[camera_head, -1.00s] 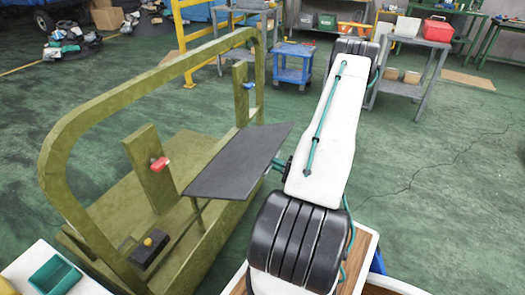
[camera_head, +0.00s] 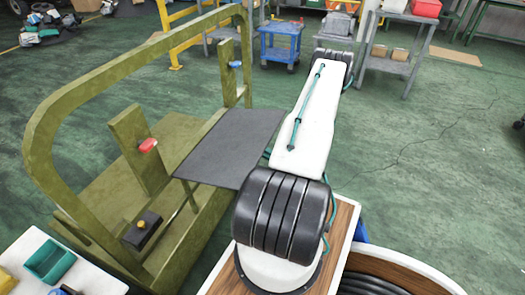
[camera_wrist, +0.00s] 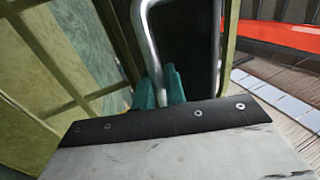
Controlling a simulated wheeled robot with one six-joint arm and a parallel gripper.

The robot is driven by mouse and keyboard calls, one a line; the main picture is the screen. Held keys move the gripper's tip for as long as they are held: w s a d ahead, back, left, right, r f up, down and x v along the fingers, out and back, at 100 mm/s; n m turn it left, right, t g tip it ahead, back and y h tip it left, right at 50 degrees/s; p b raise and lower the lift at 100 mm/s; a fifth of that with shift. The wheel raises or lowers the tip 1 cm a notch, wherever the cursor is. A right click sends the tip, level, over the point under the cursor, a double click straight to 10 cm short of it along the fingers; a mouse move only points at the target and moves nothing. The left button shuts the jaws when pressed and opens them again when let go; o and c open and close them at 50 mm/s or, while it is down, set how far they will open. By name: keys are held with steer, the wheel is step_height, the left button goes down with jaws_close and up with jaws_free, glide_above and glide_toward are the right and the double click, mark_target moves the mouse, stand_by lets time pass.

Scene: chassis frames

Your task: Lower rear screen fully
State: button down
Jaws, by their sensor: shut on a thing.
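The rear screen appears to be the dark flat panel (camera_head: 230,147) on the right side of the olive green frame (camera_head: 85,85). In the head view it is tilted, with its broad face showing. In the wrist view the dark panel (camera_wrist: 190,50) fills the upper middle, with a bent silver handle (camera_wrist: 147,40) in front of it. My gripper (camera_wrist: 160,88) has teal fingers closed around the lower part of this handle. In the head view my gripper is hidden behind my white arm and the panel.
A red knob (camera_head: 148,145) and a blue knob (camera_head: 235,64) sit on the frame's posts. A black block with a yellow button (camera_head: 141,224) is low on the frame. A blue cart (camera_head: 289,42) and a grey shelf cart (camera_head: 385,65) stand behind.

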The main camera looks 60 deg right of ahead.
steer(key=c, duration=1.5)
jaws_free()
steer(key=shift+c, duration=0.2)
steer(key=v, duration=0.7)
steer(key=shift+s+f, duration=0.25)
steer(key=shift+s, duration=0.1)
